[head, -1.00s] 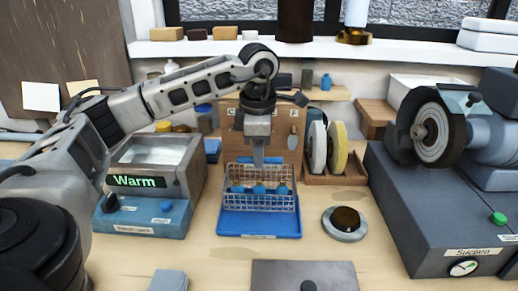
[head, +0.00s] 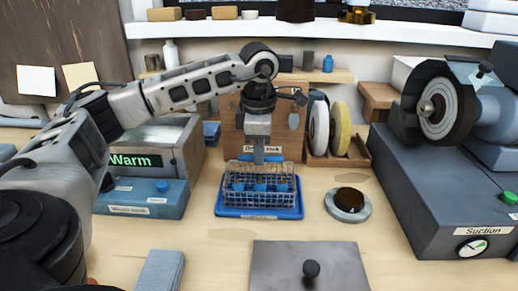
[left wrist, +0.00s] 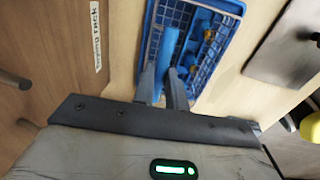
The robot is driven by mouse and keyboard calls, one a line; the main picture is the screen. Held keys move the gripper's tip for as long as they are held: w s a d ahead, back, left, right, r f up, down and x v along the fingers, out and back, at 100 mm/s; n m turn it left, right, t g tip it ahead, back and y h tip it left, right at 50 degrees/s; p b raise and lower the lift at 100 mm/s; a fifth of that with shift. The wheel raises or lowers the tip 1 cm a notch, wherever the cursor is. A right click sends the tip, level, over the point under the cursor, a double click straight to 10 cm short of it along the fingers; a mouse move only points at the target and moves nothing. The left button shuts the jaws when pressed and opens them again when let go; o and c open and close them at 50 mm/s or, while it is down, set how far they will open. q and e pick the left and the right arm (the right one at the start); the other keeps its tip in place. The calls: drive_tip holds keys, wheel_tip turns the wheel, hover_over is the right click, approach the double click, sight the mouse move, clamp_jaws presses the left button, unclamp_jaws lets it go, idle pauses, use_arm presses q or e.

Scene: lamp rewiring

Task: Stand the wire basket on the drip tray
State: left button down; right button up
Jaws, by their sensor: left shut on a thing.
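The wire basket (head: 262,199) holds several small blue items and appears upright over the blue drip tray (head: 230,212). Its lower edge sits within the tray's outline, with no clear gap between them. My left gripper (head: 259,160) points straight down at the basket's back side and is shut on the basket. In the left wrist view, the fingers (left wrist: 164,75) reach the basket's edge, and the basket's wires (left wrist: 200,70) lie inside the tray's blue rim (left wrist: 228,7). The exact grip point is partly hidden. My right gripper is not in view.
A wooden rack (head: 238,135) stands right behind the tray. The warm bath (head: 150,160) is to the left, and a round dark-topped disc (head: 348,203) to the right. A metal plate with a black knob (head: 311,269) lies in front. The grey suction machine (head: 420,200) fills the right.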

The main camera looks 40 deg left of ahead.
use_arm(q)
drive_tip(key=c, duration=1.3)
unclamp_jaws()
drive_tip(key=shift+c, duration=0.2)
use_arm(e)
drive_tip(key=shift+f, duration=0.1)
use_arm(q)
drive_tip(key=r, duration=0.6)
drive_tip(key=shift+s+d+r, duration=0.15)
drive_tip(key=shift+d+r, duration=0.05)
drive_tip(key=shift+r, duration=0.1)
wheel_tip(320, 180, up, 9)
drive_tip(key=p, duration=0.4)
drive_tip(key=shift+s+d+r, duration=0.15)
drive_tip(key=shift+s+d, duration=0.05)
drive_tip(key=shift+s, duration=0.15)
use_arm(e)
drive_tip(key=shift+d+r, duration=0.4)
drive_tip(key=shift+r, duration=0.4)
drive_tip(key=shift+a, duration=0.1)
